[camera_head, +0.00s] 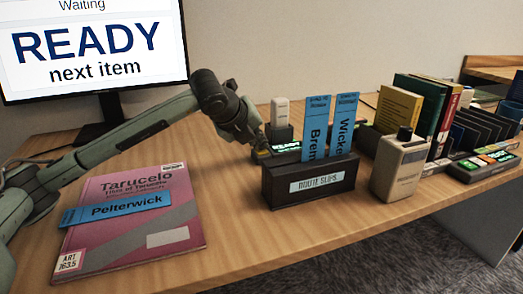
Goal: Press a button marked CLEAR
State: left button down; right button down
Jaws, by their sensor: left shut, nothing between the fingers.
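My left gripper (262,146) is shut and empty. It reaches in from the left, with its fingertips pointing down at the left end of a small dark console (289,157) behind the route slips box. The console shows bright green lit labels, and the box hides part of it. I cannot tell whether the fingertips touch it. A second button panel (487,161) at the right has green, orange and white keys. The lettering on both is too small to read, so I cannot tell which key is marked CLEAR. My right gripper is not in view.
The dark route slips box (309,187) holds two blue slips. A beige handheld device (400,168) stands right of it, before upright books (425,105) and a black rack. A pink book (130,220) with a blue Pelterwick slip lies front left. A monitor (95,50) reads READY.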

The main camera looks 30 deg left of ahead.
aim_at(260, 152)
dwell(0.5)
pick_arm(q)
jog(key=shift+r, duration=0.8)
jog(key=shift+r+p, duration=1.5)
jog(key=shift+r, duration=1)
